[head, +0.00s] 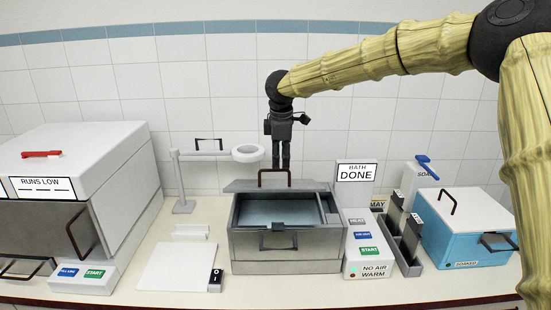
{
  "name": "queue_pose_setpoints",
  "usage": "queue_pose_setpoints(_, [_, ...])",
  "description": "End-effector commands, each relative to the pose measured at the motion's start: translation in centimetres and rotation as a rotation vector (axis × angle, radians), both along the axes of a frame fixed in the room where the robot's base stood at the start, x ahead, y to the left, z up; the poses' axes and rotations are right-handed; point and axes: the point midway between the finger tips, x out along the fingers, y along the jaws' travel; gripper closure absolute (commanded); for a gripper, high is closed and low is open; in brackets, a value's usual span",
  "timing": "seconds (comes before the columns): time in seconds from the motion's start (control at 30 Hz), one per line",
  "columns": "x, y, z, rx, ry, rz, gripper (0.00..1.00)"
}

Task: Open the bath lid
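The bath (285,245) is a grey metal basin at the middle of the counter, with its inside showing from above. Its lid (240,186) shows as a narrow grey slab along the back rim, clear of most of the basin mouth.
A dark rack (404,246) and a blue soaker (460,238) are further right. A ring-topped stand (183,206), white board (178,266) and large white machine (85,150) are left.

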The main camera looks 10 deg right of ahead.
Motion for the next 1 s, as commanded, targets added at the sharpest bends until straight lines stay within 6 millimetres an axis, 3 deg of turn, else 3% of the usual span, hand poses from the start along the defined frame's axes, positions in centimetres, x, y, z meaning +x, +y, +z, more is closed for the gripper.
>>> queue_pose_setpoints(0.3, [0.0,0.2,0.2,0.000,0.000,0.002,0.70])
queue_pose_setpoints(0.47, [-0.2,0.3,1.2,0.000,-0.001,0.002,0.70])
queue_pose_setpoints(1.0, [-1.9,0.3,9.9,0.001,-0.001,0.001,0.70])
